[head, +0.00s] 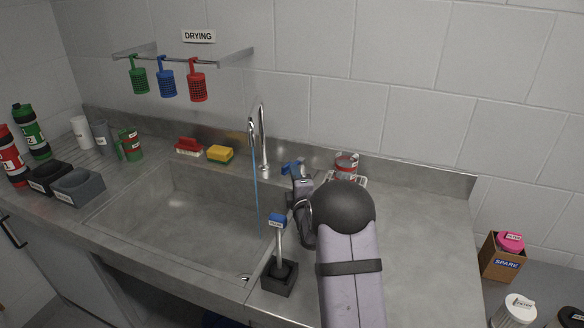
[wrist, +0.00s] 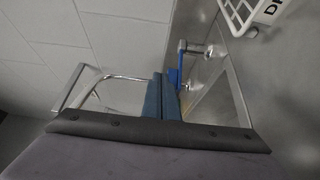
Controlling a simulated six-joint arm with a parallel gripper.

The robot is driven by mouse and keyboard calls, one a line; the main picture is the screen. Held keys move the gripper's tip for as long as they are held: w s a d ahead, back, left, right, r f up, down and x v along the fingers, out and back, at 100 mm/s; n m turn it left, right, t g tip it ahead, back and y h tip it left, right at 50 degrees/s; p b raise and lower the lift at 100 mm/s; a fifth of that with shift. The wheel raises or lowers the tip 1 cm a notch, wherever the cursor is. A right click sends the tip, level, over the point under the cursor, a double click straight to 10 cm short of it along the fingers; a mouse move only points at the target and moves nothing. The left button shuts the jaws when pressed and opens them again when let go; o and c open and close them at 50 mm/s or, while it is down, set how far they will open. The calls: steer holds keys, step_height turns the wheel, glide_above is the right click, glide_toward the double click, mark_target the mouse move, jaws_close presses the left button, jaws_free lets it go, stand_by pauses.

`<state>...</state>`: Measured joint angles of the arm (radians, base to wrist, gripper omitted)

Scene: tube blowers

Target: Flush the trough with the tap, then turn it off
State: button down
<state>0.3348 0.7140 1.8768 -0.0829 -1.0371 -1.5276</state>
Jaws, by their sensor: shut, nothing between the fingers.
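The chrome tap (head: 262,140) stands at the back edge of the steel trough (head: 150,215). A thin blue stream of water (head: 256,185) falls from its spout into the trough. My gripper (head: 292,168) is just right of the tap, with its blue fingertips shut and empty. In the wrist view the shut fingers (wrist: 165,98) point toward the tap's curved spout (wrist: 112,78) and a blue lever (wrist: 175,77) on a chrome fitting (wrist: 195,48). Whether the fingers touch the lever I cannot tell. In the head view the lever is hidden or not distinct from my fingertips.
A brush (head: 279,245) stands in a black holder (head: 279,279) at the trough's front right, close to my arm. Red (head: 188,147) and yellow (head: 220,154) cleaning items sit left of the tap.

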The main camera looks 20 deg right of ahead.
steer(key=d+r+m+g+h+p, duration=0.15)
steer(key=d+r+m+p, duration=0.35)
steer(key=r, duration=0.7)
steer(key=d+r+m+h+p, duration=0.1)
steer(key=d+r+h+p, duration=0.35)
steer(key=r, duration=0.75)
steer(key=s+a+f+m+g+y, duration=0.2)
steer(key=f+m+g+y, duration=0.1)
steer(key=f+m, duration=0.2)
steer(key=s+a+f+m+g+y+b, duration=0.1)
steer(key=a+f+m+g+y, duration=0.1)
steer(key=f+m, duration=0.3)
steer(key=s+a+f+m+g+y, duration=0.2)
steer(key=f+m, duration=0.4)
steer(key=m, duration=0.3)
steer(key=a+g+y, duration=0.1)
steer(key=y, duration=0.1)
steer(key=shift+s+a+m+g+y, duration=0.15)
steer(key=shift+s+m+g+y, duration=0.15)
steer(key=shift+g+y, duration=0.1)
steer(key=shift+f, duration=0.1)
